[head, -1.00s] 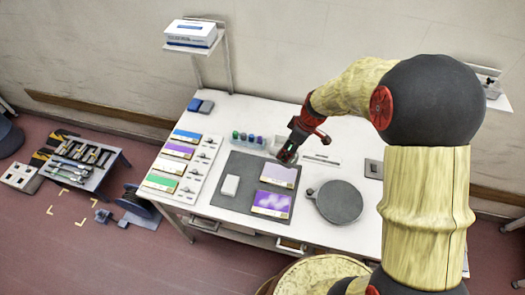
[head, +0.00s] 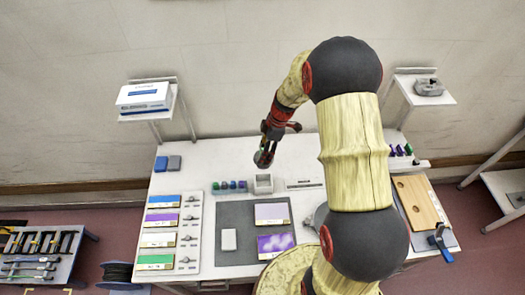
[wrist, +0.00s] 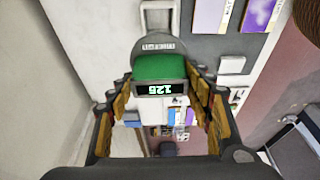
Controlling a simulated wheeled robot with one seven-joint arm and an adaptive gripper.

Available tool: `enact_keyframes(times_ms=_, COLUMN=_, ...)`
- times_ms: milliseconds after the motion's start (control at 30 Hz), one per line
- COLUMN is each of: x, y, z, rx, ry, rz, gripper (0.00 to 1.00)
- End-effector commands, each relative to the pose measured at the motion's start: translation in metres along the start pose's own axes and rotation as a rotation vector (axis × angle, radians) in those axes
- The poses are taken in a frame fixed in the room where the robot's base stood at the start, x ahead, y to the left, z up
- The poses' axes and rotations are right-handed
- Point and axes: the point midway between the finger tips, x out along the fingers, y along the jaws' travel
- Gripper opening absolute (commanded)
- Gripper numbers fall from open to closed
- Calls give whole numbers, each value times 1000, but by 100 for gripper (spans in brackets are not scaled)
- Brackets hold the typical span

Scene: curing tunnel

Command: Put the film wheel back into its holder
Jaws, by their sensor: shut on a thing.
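My gripper (wrist: 160,95) is shut on a part with a green body, a grey rounded top with lettering and a dark face reading 125; I take it as the film wheel (wrist: 160,68). In the head view my gripper (head: 264,158) hangs above the back of the white table, and the held part is too small to make out there. A small white open-topped box (head: 263,184) stands just in front of and below it, perhaps the holder. It shows as a white square frame (wrist: 145,18) beyond the film wheel in the wrist view.
A row of small coloured pieces (head: 229,186) stands left of the white box. A grey mat (head: 236,218) with purple cards lies in front. A white panel with coloured cards (head: 187,258) is at left.

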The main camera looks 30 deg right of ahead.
Motion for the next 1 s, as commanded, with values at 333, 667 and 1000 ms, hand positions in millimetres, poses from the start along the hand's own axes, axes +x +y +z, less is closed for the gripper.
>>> enact_keyframes(times_ms=333, x=24, y=-1, z=6, rx=0, ry=0, rz=-2, gripper=21)
enact_keyframes(times_ms=667, x=44, y=0, z=12, rx=0, ry=0, rz=0, gripper=21)
enact_keyframes(times_ms=1000, x=45, y=0, z=12, rx=0, ry=0, rz=1, gripper=21)
